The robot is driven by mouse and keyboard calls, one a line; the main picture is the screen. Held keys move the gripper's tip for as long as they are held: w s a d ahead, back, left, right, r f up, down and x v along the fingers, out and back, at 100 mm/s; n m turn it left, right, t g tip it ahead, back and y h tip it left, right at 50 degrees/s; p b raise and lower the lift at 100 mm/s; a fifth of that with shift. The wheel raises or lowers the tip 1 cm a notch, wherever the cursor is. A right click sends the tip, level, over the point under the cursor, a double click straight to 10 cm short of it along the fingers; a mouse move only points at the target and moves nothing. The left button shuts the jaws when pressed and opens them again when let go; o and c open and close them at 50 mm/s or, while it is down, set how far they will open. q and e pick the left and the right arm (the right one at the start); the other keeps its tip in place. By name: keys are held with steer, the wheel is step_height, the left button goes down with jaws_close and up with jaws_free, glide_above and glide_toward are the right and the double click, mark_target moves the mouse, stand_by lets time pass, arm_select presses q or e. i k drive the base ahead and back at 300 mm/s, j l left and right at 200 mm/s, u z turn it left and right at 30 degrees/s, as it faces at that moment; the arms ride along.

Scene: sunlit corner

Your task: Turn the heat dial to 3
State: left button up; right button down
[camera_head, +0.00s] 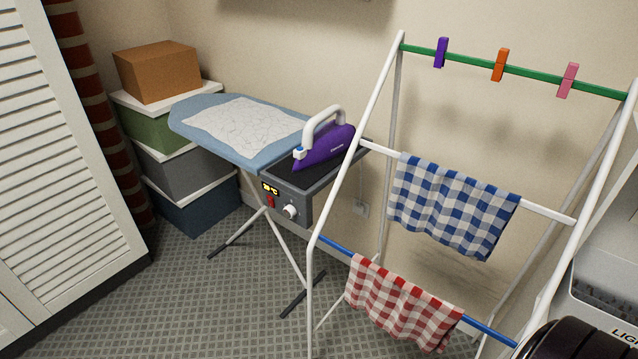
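The heat dial (290,211) is a round white knob on the front of a dark grey control box (318,188) at the right end of the ironing board. The dial's markings and setting are too small to read. A purple iron (325,147) with a white handle rests on the dark plate on top of the box. Neither of my grippers shows in the head view.
A white drying rack (371,92) stands close in front at right, with a blue checked cloth (455,207) and a red checked cloth (402,302). Stacked boxes (183,172) and a louvred door (60,150) are at left. The carpet (200,300) before the board is clear.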

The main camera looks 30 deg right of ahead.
mark_target(289, 210)
steer(key=i+j+z, duration=0.15)
steer(key=z, duration=0.75)
